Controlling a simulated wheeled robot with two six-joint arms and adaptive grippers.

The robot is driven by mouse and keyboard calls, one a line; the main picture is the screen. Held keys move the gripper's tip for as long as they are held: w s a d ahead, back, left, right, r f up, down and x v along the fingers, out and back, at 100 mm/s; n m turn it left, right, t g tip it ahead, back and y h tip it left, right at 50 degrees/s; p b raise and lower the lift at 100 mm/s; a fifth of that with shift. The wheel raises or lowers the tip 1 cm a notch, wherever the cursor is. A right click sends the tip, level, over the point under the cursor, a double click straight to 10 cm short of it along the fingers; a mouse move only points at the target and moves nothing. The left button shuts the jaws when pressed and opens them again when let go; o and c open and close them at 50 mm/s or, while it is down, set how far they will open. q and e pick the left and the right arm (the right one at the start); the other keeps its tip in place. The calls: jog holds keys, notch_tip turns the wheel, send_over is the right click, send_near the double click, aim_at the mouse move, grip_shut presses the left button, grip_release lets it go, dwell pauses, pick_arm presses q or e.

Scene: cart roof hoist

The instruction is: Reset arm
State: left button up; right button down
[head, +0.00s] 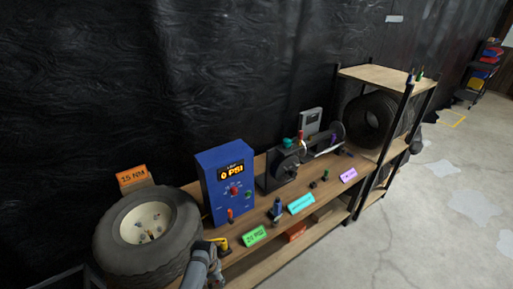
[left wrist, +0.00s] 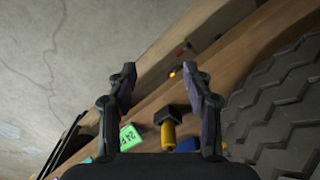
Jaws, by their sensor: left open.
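My left arm comes in at the bottom of the head view, and its left gripper (head: 213,262) is beside the tire (head: 150,260), over the front of the bench. In the left wrist view the left gripper (left wrist: 160,72) has its two dark fingers spread, with nothing between them. A yellow-handled tool with a black block (left wrist: 168,132) lies on the bench below the fingers; it also shows in the head view as a yellow piece (head: 222,243). My right gripper is in neither view.
A blue box reading 0 PSI (head: 226,180) stands behind on the wooden bench (head: 330,190). A green label (head: 255,235) and a cyan label (head: 301,203) sit along its front edge. A shelf with a tire (head: 370,120) is farther right. The concrete floor (head: 440,210) is clear.

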pick_arm(q)
jog(key=s+a+f+b, duration=0.2)
jog(key=s+f+b, duration=0.1)
jog(key=s+f, duration=0.6)
jog(key=s+a+f+b, duration=0.3)
jog(key=s+f, duration=0.3)
jog(key=f, duration=0.5)
jog(key=s+a+f+b, duration=0.1)
jog(key=s+a+f, duration=0.1)
jog(key=s+f, duration=0.2)
jog(key=s+a+f+n+b, duration=0.1)
jog(key=s+f, duration=0.3)
jog(key=s, duration=0.7)
jog(key=s+a+f+t+b, duration=0.1)
jog(key=s+a+f+b, duration=0.1)
jog(key=s, duration=0.5)
notch_tip(320, 180, down, 2)
jog(key=shift+s+a+f+n+y+b, duration=0.2)
jog(key=shift+a+f+n+y+b, duration=0.15)
jog(key=shift+a, duration=0.5)
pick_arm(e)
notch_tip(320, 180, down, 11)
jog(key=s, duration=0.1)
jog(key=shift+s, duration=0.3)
pick_arm(q)
jog(key=shift+r, duration=0.1)
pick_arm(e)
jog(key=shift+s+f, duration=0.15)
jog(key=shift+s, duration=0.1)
